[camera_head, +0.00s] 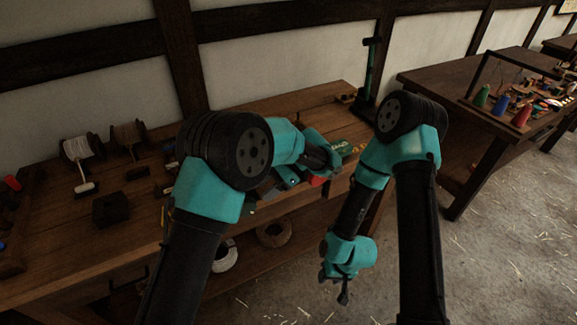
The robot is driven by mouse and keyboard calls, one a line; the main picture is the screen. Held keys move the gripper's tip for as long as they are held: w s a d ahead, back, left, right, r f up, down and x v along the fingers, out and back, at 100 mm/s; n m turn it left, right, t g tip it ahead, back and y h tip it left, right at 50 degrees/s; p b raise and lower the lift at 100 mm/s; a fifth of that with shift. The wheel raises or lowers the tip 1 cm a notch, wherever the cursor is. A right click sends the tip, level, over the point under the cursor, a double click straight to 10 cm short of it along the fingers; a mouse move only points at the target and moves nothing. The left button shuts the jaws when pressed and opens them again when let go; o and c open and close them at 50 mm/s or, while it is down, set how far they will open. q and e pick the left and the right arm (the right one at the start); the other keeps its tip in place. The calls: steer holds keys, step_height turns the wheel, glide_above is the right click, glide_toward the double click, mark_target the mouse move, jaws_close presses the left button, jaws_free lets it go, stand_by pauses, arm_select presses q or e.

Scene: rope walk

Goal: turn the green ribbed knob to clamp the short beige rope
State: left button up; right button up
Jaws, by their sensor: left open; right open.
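My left gripper (328,160) is over the right end of the wooden workbench (262,104), partly hidden by its own wrist. It is open. A small green item (345,148) lies beside it; I cannot tell whether this is the ribbed knob. I cannot pick out the short beige rope; my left arm covers much of that part of the bench. My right gripper (344,290) is open, pointing down over the floor in front of the bench, away from everything on it.
A spool of pale cord (76,148) and a brown spool (129,133) stand at the bench's left. A dark block (111,208) sits nearer. A red piece (318,181) lies below my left gripper. A dark post (369,75) rises at the bench's right end. Another table (440,82) is at right.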

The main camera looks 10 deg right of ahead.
arm_select(q)
steer(key=v, duration=0.9)
steer(key=shift+d+r, duration=0.15)
steer(key=shift+d, duration=0.1)
steer(key=shift+w, duration=0.1)
